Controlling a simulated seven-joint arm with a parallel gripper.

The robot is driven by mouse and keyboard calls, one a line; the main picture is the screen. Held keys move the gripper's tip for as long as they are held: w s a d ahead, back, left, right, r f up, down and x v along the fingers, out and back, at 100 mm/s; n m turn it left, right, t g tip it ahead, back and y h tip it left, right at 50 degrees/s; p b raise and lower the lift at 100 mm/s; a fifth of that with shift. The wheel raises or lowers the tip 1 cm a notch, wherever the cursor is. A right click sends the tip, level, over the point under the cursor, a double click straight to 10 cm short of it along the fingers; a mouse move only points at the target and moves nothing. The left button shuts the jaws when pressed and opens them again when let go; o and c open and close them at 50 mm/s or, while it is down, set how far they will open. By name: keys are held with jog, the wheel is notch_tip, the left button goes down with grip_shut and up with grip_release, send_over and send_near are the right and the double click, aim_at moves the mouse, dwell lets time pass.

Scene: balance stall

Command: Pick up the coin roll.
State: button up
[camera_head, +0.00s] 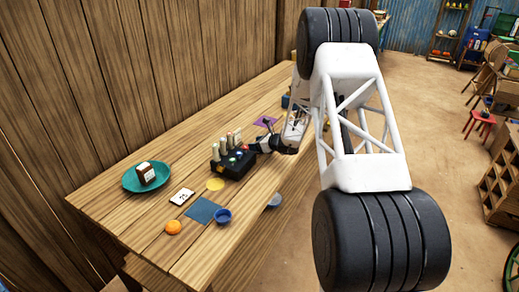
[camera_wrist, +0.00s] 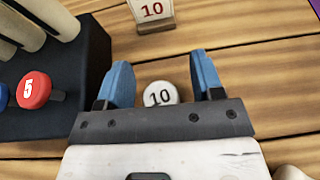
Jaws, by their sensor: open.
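My gripper (camera_wrist: 161,62) is open, with its two blue fingers apart. A white round end marked 10 (camera_wrist: 160,94) shows between the fingers, close to the palm; I cannot tell whether it is the coin roll, and its sides are hidden. In the head view my gripper (camera_head: 257,146) is beside the black rack (camera_head: 236,170), and the white 10 piece cannot be made out there.
A card marked 10 (camera_wrist: 152,12) stands beyond the fingers. A red knob marked 5 (camera_wrist: 34,90) is on the left. On the table (camera_head: 110,205) are a teal dish (camera_head: 131,184), a 25 card (camera_head: 182,197), a blue cup (camera_head: 223,216) and an orange (camera_head: 173,228).

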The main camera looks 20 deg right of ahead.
jog(key=shift+c, duration=0.2)
grip_shut()
jog(key=shift+r, duration=0.1)
jog(key=shift+r, duration=0.75)
notch_tip(320, 180, up, 2)
jog(key=shift+r, duration=0.1)
jog(key=s, duration=0.5)
jog(key=s+a, duration=0.1)
jog(key=s, duration=0.4)
jog(key=s+r, duration=0.1)
jog(key=s, duration=0.5)
jog(key=shift+a, duration=0.25)
